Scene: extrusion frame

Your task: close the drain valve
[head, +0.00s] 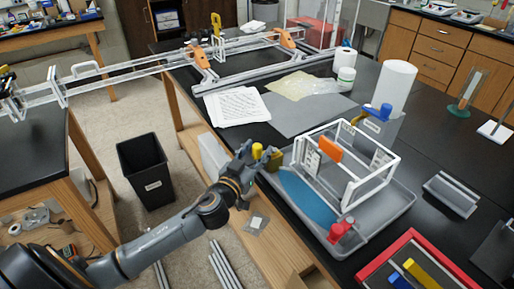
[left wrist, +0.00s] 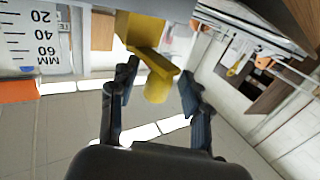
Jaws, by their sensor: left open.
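A yellow valve (head: 275,158) sits at the left edge of a grey tray (head: 400,212); a yellow knob-like part (head: 257,150) shows just left of it. My left gripper (head: 248,160) is at this valve, its arm reaching in from the lower left. In the left wrist view the yellow valve (left wrist: 150,62) hangs between my two open fingers (left wrist: 160,80), with a gap to the right finger. Contact with the left finger is unclear. A red valve (head: 341,232) and a blue valve (head: 378,112) also show. No label naming the drain valve is readable. My right gripper is out of view.
A white frame (head: 345,186) with an orange block stands in the tray over blue liquid (head: 308,198). A white cylinder (head: 396,86) stands behind. A black bin (head: 146,172) is on the floor. A red-rimmed tray (head: 412,240) is at front right.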

